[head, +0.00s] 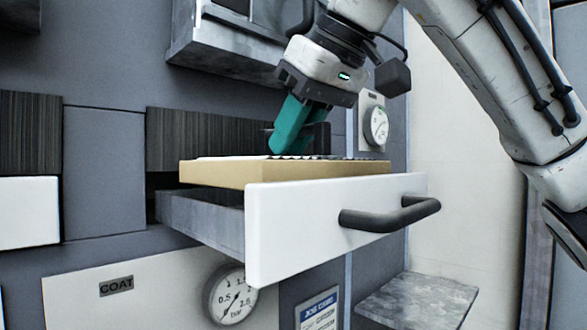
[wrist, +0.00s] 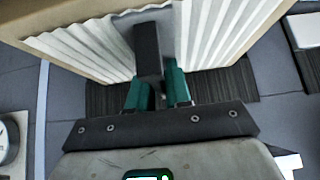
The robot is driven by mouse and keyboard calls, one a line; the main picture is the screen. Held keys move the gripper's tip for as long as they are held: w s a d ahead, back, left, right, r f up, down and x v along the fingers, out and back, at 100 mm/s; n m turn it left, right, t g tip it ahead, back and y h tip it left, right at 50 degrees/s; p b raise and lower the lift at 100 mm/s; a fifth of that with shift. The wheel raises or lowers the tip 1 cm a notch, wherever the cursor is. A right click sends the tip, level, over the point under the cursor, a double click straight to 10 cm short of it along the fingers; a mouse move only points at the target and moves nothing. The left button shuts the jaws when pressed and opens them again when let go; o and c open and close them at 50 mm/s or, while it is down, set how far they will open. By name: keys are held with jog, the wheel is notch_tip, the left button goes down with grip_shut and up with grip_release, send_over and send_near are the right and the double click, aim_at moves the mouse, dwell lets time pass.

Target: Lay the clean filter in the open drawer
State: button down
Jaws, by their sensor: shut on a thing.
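The clean filter (head: 285,174) has a tan frame and white pleats, which show in the wrist view (wrist: 215,35). A dark bar (wrist: 147,48) crosses its middle. My gripper (head: 283,145) has teal fingers and comes down from above; it is shut on the dark bar, with one finger (wrist: 158,92) on each side. The filter is about level, over the open drawer (head: 335,222), which has a white front and grey metal sides. Its lower edge is partly hidden by the drawer front. I cannot tell whether it touches the drawer.
A dark bar handle (head: 390,214) sticks out from the drawer front. A grey metal cabinet (head: 225,45) hangs above. A gauge (head: 376,125) is on the wall behind at right, another (head: 231,297) below the drawer. A grey shelf (head: 418,300) juts out at lower right.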

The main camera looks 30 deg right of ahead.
jog(key=shift+w+d+f, duration=0.15)
jog(key=shift+w+f, duration=0.1)
jog(key=shift+f, duration=0.2)
notch_tip(320, 180, down, 3)
jog(key=b, duration=0.3)
jog(key=shift+f, duration=0.15)
jog(key=c, duration=1.1)
grip_release()
jog(key=shift+o, duration=0.2)
jog(key=shift+r, duration=0.25)
jog(key=b+v, duration=0.1)
jog(key=v, duration=1.1)
jog(key=shift+f, duration=0.1)
